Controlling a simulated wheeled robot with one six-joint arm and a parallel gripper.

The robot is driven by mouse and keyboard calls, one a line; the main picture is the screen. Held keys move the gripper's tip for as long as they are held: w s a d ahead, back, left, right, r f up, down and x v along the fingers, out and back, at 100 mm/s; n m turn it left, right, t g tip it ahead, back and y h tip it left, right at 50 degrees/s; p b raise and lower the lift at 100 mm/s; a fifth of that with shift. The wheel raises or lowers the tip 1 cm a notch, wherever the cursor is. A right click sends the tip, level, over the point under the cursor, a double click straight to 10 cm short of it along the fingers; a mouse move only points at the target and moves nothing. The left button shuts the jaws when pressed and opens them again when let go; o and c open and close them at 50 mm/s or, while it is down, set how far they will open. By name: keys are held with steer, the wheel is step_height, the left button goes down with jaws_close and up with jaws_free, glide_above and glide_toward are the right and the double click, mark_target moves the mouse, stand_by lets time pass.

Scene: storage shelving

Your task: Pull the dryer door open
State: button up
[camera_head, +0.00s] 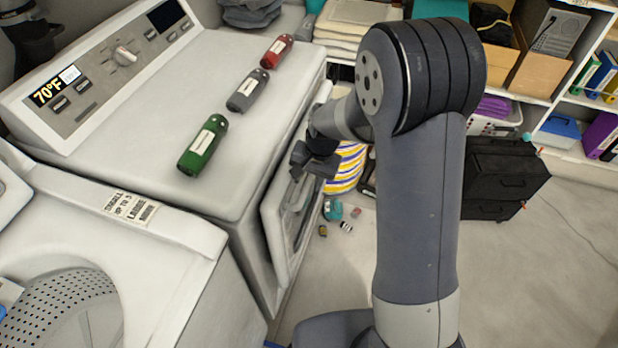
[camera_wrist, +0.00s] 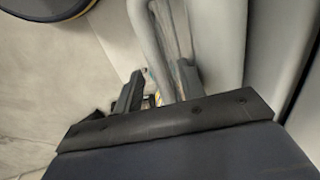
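The white dryer (camera_head: 225,120) stands at the centre left with its control panel at the back. Its pale door (camera_head: 272,222) is on the front side, standing slightly off the body with a dark gap along its near edge. My gripper (camera_head: 300,160) is at the top of the door, by its upper edge. In the wrist view my gripper's two dark fingers (camera_wrist: 158,88) are apart. A pale curved part of the door (camera_wrist: 150,45) runs just beyond and between them. I cannot tell whether the fingers touch it.
Green (camera_head: 203,146), grey (camera_head: 248,91) and red (camera_head: 277,52) bottles lie on the dryer top. A top-loading washer (camera_head: 110,250) is at the near left. Small items and a striped basket (camera_head: 347,168) are beyond the door. The floor (camera_head: 545,270) at right is clear.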

jaws_close()
steer(key=shift+d, duration=0.2)
stand_by(0.3)
